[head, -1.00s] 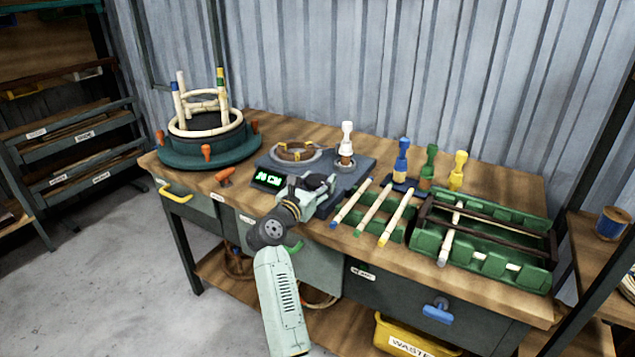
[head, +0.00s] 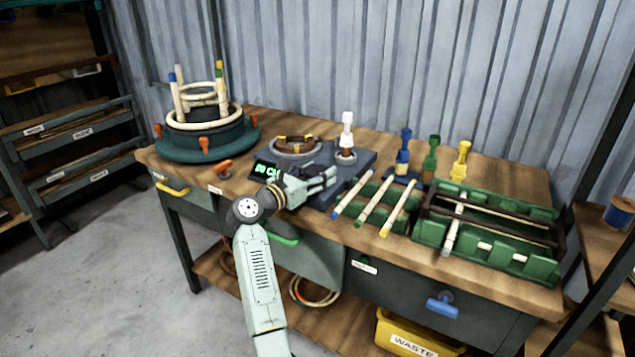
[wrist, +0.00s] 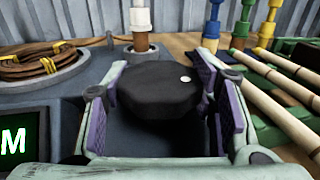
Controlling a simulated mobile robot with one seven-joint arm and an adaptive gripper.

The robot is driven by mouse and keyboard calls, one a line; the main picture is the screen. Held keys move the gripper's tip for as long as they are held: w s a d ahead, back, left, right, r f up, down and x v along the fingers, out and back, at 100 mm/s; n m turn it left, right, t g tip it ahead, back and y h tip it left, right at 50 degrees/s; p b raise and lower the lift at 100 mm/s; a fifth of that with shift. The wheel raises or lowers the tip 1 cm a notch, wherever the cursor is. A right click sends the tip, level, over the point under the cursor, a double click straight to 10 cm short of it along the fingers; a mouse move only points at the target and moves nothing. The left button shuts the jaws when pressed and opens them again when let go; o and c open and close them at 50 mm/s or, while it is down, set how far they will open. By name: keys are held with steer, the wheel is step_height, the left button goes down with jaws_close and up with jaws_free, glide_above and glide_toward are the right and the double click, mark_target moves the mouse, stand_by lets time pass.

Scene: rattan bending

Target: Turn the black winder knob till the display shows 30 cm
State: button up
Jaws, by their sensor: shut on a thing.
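The black winder knob (wrist: 158,88) is a round, dark disc with a small white dot near its right edge in the wrist view. My gripper (wrist: 163,100) is shut on it, with a purple-padded finger on each side. In the head view my gripper (head: 322,180) is at the front of the dark winder base and hides the knob. The display (head: 270,172) glows green with a number and "CM"; its digits are too small and partly covered to read surely. The wrist view shows only the "M" of the display (wrist: 14,142).
A brown rattan coil (wrist: 42,60) sits on the winder, with a white-topped post (head: 347,135) beside it. Rattan sticks (head: 375,205) and a green tray (head: 490,262) lie to the right. A round bending form (head: 205,140) stands at the left.

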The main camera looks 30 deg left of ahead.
steer(key=m+h+b, duration=0.1)
steer(key=m+g+h+b, duration=0.1)
steer(key=b, duration=0.1)
steer(key=shift+a+f+h, duration=0.15)
steer(key=shift+f+h, duration=0.2)
steer(key=shift+h, duration=0.05)
steer(key=m+g+h+b, duration=0.1)
steer(key=h+b, duration=0.1)
steer(key=m+g+h+b, duration=0.1)
steer(key=m+h+b, duration=0.1)
steer(key=shift+r+g+b, duration=0.3)
steer(key=shift+g, duration=0.1)
steer(key=shift+r+m+g+h+b, duration=0.1)
steer(key=shift+m+g+h+b, duration=0.5)
steer(key=shift+g+h+b, duration=0.1)
steer(key=o, duration=1.1)
steer(key=shift+o, duration=0.2)
steer(key=v, duration=0.7)
steer(key=shift+s, duration=0.2)
